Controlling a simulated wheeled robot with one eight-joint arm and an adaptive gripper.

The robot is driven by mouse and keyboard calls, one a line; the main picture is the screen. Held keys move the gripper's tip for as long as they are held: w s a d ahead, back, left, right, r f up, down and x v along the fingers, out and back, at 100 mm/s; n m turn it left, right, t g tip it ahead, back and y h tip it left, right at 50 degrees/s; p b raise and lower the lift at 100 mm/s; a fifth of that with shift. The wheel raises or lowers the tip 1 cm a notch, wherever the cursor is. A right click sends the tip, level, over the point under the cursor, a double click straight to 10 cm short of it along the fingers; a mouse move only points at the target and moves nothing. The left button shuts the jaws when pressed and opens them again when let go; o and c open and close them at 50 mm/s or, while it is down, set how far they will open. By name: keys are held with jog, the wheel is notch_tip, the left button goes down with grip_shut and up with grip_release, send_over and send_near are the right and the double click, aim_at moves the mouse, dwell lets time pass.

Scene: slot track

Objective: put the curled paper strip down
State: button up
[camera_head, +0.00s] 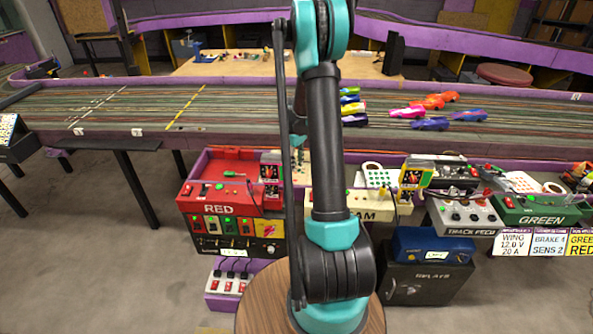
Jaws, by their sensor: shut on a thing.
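My arm rises through the middle of the view and hides much of what lies behind it. My gripper (299,146) shows only in part, in the narrow gap between the thin dark rod and the thick arm link, over the console area. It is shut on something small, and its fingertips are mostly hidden. I cannot clearly make out the curled paper strip at the gripper. A white curled piece with green dots (380,174) stands on the consoles just right of my arm, apart from the gripper.
A red console (218,195) stands left of the arm, a cream console (365,205) right of it. Grey (465,214) and green (540,210) consoles stand farther right. Behind runs the slot track (230,107) with several toy cars (430,124). Its left stretch is clear.

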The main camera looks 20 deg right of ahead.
aim_at(297, 169)
jog(key=shift+f, duration=1.85)
jog(key=shift+f, duration=0.1)
jog(key=o, duration=0.7)
jog(key=shift+c, duration=0.2)
notch_tip(297, 169, up, 12)
jog(key=shift+r, duration=0.15)
jog(key=shift+s, duration=0.1)
